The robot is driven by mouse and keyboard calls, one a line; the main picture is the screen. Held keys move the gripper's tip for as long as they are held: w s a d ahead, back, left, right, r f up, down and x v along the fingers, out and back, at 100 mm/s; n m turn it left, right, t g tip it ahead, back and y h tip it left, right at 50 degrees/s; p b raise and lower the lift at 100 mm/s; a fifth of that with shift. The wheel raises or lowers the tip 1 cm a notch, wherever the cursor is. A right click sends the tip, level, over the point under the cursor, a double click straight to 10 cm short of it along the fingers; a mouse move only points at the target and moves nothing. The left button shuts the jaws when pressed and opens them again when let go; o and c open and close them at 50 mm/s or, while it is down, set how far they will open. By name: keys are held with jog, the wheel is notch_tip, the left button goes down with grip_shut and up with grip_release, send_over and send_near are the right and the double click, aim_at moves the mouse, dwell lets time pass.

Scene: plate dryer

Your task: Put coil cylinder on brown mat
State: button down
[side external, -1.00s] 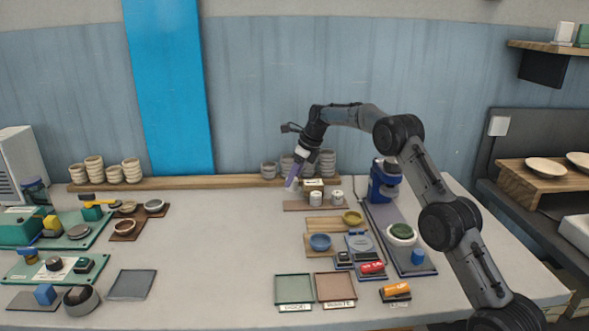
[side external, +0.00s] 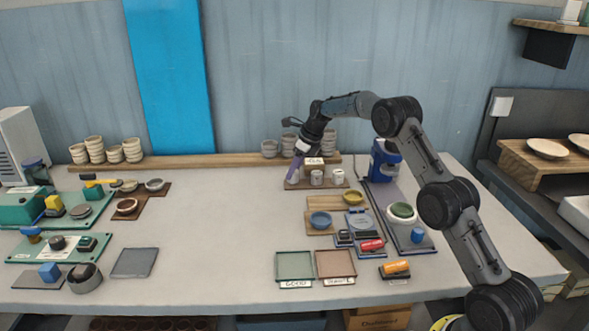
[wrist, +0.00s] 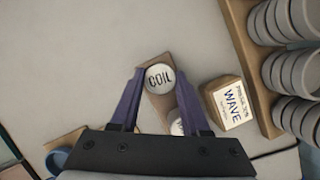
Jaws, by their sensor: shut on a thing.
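The coil cylinder (wrist: 160,77) is a short white cylinder with COIL lettered on its top. It stands at one end of a small brown board (wrist: 155,105), between the two purple fingers of my gripper (wrist: 158,88). My gripper is shut on it at the board's left end; the side external view also shows my gripper (side external: 292,178), with the fingers hiding much of the cylinder. Two more white cylinders (side external: 316,177) (side external: 338,177) stand on that board. The brown mat (side external: 336,264) is a flat, empty square with a label at the table's front, right of a green mat (side external: 294,265).
A block lettered WAVE (wrist: 231,102) stands close beside the board. Stacked grey cups (side external: 269,148) stand on a back shelf. A blue bowl (side external: 320,220), a yellow bowl (side external: 353,197) and stamps (side external: 371,246) stand between board and mats. The table's left-middle is clear.

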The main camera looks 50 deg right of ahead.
jog(key=shift+f, duration=0.45)
grip_release()
dwell(0.5)
jog(key=shift+r, duration=3.5)
